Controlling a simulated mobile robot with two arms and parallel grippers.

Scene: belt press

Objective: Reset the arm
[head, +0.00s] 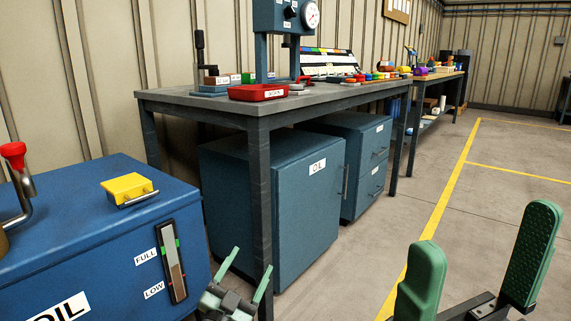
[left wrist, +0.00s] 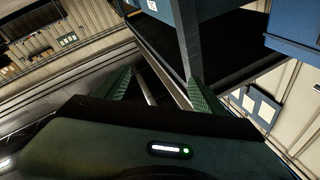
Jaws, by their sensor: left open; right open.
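My left gripper (head: 251,270) is low in the head view, between the blue oil tank and the workbench. Its two green fingers are spread with nothing between them. In the left wrist view its fingers (left wrist: 160,84) are apart and empty, with dark table legs and a blue cabinet beyond them. My right gripper (head: 480,268) is at the bottom right of the head view, large and close. Its two green pads are wide apart, with only the floor behind them. Neither gripper visibly touches anything.
A blue oil tank (head: 95,215) with a yellow block and level gauge stands at lower left. A workbench (head: 150,97) carries a press (head: 280,20) and a red tray (head: 258,92). A cabinet (head: 270,195) stands underneath. Open floor (head: 480,200) lies to the right.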

